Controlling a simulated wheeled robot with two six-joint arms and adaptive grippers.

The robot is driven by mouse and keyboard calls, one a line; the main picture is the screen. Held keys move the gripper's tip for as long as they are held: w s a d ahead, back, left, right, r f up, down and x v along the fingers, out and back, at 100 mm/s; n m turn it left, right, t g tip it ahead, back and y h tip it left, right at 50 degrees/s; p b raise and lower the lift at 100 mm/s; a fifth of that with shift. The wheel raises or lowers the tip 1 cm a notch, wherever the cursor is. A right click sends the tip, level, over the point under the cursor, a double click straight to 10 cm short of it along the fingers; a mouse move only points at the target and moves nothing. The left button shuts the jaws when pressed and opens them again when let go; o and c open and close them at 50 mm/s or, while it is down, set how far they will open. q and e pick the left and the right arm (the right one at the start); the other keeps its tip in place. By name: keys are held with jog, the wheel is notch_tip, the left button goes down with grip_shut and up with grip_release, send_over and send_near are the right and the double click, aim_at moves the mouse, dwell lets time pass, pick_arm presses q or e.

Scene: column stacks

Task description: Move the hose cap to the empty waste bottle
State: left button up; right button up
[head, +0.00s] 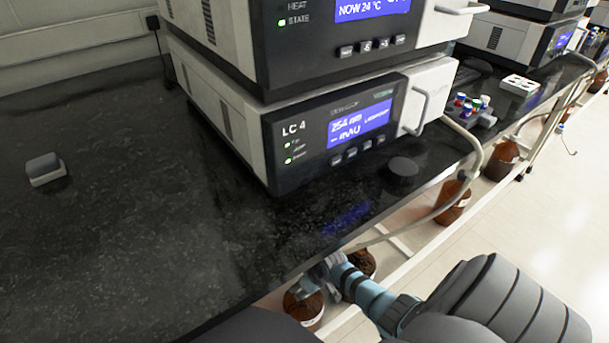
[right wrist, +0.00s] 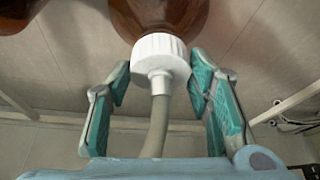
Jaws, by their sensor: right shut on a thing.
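The hose cap (right wrist: 160,54) is white and ribbed, with a grey hose (right wrist: 156,125) running from it. In the right wrist view it sits between the teal fingers of my right gripper (right wrist: 160,78), which is shut on it. A brown bottle (right wrist: 160,14) is directly beyond the cap, at its mouth; I cannot tell whether the cap is seated. In the head view my right gripper (head: 322,272) is below the bench edge, among brown bottles (head: 303,310) (head: 362,262). The cap is not clear there. Fill levels cannot be told. My left gripper is not in view.
Stacked instruments (head: 340,130) stand on the black bench (head: 120,250). More brown bottles (head: 454,198) (head: 500,160) stand on a low shelf along the bench front. A pale hose (head: 440,207) loops down past the bench edge. The floor (head: 540,220) at right is clear.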

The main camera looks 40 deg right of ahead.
jog(key=o, duration=1.2)
jog(key=v, duration=1.2)
jog(key=shift+r, duration=0.1)
jog(key=shift+w, duration=0.1)
